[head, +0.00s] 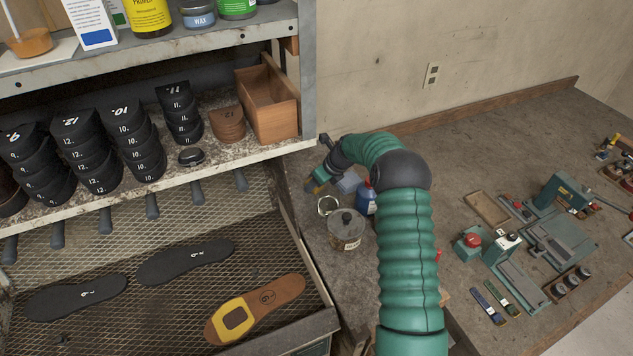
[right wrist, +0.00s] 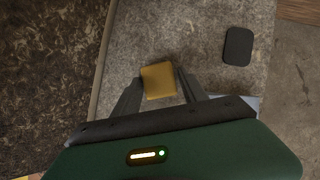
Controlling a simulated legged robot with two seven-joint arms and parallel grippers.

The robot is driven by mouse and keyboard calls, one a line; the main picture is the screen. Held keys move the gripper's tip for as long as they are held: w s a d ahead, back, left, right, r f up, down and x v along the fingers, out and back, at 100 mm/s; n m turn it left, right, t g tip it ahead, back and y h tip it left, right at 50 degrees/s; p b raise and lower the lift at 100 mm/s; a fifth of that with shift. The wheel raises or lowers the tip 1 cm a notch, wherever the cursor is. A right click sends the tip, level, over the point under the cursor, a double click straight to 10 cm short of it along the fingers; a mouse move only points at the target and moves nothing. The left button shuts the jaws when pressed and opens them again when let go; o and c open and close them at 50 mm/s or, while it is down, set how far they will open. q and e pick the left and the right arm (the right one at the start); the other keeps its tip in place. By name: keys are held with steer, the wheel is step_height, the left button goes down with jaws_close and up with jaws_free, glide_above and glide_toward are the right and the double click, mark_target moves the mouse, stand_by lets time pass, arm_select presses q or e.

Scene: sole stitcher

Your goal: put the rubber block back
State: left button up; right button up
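In the right wrist view a small tan-yellow block (right wrist: 159,80) is between the two fingertips of my right gripper (right wrist: 161,73). The fingers stand apart on either side of it, close to its edges. I cannot tell whether they press on it. In the head view my right gripper (head: 318,178) is small and partly hidden by its own wrist, near the shelf's right end at the bench edge. I cannot tell for sure which thing is the rubber block. My left gripper is out of view.
A wooden box (head: 266,105) and stacked black heels (head: 138,142) stand on the shelf. A mesh tray (head: 135,262) below holds soles. A tin (head: 346,229) and a blue bottle (head: 366,198) stand near my right arm. A dark rounded pad (right wrist: 238,46) shows in the wrist view.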

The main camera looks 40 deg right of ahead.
steer(key=shift+o, duration=1)
steer(key=shift+a, duration=0.1)
steer(key=shift+r, duration=0.2)
steer(key=b+v, duration=0.1)
steer(key=v, duration=1)
steer(key=shift+s+r, duration=0.25)
steer(key=shift+r, duration=0.05)
